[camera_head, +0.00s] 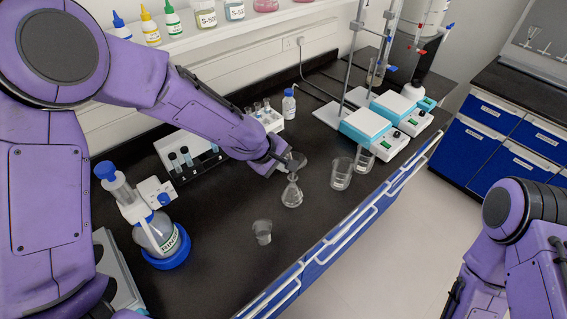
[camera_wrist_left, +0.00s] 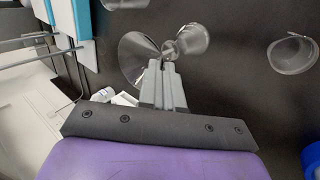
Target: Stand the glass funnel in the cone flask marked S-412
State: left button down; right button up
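A clear glass funnel (camera_head: 295,159) is at my left gripper (camera_head: 279,163), just above a clear cone flask (camera_head: 292,194) standing on the black bench. In the left wrist view, the fingers of my left gripper (camera_wrist_left: 165,72) are close together at the narrow part of the funnel (camera_wrist_left: 135,52). The flask (camera_wrist_left: 190,42) lies just beyond, its mouth near the funnel's narrow end. I cannot tell whether the stem is inside the neck. The flask's marking is not readable. My right arm shows at the lower right, but its gripper is out of view.
A small beaker (camera_head: 262,231) stands in front-left of the flask, and two beakers (camera_head: 341,173) (camera_head: 364,159) stand to its right. Tube racks (camera_head: 190,160) and hotplate stirrers (camera_head: 372,126) stand behind. The bench's front edge is near.

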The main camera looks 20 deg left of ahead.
pick_arm(q)
jog(key=shift+f+b, duration=0.95)
jog(key=shift+f, duration=0.55)
jog(key=c, duration=1.2)
grip_release()
jog(key=shift+c, duration=0.2)
jog(key=shift+r, duration=0.1)
jog(key=v, duration=1)
jog(key=shift+s+r, duration=0.15)
jog(key=shift+a, duration=0.15)
